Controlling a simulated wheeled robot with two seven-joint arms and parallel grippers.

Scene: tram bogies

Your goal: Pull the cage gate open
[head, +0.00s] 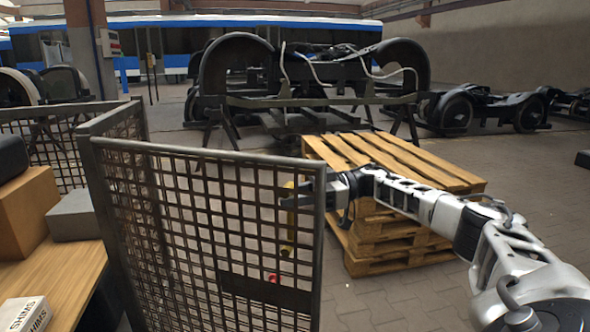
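The cage gate (225,209) is a dark metal mesh panel in a frame, in the middle left of the head view. Its right post (319,250) stands near the picture's centre. A yellow upright handle (287,235) shows near that post, partly covered by my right gripper and the mesh. My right gripper (293,196) reaches in from the right, its dark fingers at the handle's upper part. I cannot tell whether they are closed around it or only beside it. A small red thing (272,278) shows low behind the mesh. My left gripper is not in view.
Stacked wooden pallets (400,243) stand just right of the gate, close under my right arm. A wooden table (55,284) with boxes is at the left. Bogies (310,85) stand behind. Paved floor is clear at the lower middle and right.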

